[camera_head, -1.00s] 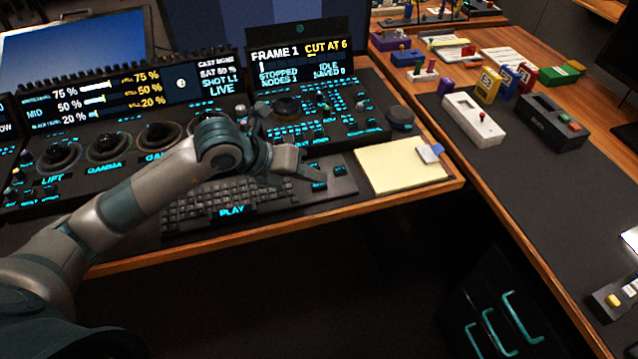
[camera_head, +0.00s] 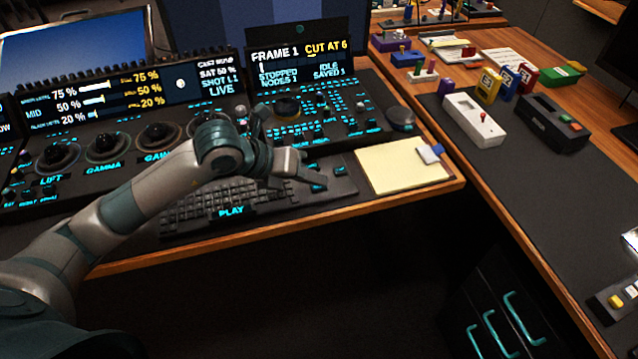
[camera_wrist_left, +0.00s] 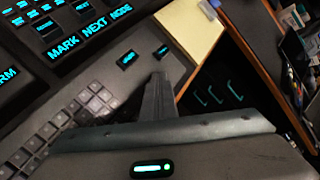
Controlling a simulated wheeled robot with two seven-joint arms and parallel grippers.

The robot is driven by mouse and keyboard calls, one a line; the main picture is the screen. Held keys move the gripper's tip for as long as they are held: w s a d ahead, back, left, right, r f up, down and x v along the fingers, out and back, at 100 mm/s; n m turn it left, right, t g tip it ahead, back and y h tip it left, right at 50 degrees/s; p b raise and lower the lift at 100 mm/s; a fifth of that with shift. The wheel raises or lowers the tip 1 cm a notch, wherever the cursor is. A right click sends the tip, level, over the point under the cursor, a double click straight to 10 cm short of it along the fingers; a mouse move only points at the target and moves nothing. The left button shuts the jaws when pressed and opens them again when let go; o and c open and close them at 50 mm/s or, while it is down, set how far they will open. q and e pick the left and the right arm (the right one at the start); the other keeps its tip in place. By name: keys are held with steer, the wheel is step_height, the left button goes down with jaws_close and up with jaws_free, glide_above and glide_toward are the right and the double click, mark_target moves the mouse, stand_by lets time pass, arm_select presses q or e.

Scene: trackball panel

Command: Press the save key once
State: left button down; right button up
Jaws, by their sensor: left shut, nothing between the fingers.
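My left gripper (camera_head: 322,181) is shut and empty, its fingertips low over the right end of the keyboard (camera_head: 232,196). In the left wrist view its fingers (camera_wrist_left: 158,80) point at two separate keys with lit cyan labels, a left one (camera_wrist_left: 127,59) and a right one (camera_wrist_left: 162,50). The labels are too small to read, so I cannot tell which is the save key. The fingertips appear close to the right key; contact is unclear. The upper screen (camera_head: 300,62) reads "STOPPED", "IDLE" and "SAVED 1". My right gripper is out of view.
A console with trackballs (camera_head: 107,147) and small lit keys stands behind the keyboard. A yellow pad (camera_head: 400,168) lies to its right, with a small white and blue object (camera_head: 430,154) on it. The side desk holds a white device (camera_head: 473,120) and a black box (camera_head: 552,122).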

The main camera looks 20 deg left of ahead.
mark_target(313, 189)
arm_select(q)
steer(key=shift+r, duration=0.1)
steer(key=shift+r+p, duration=0.6)
steer(key=shift+r, duration=0.2)
steer(key=shift+r, duration=0.1)
step_height(313, 189, up, 5)
steer(key=p, duration=0.3)
stand_by(1.1)
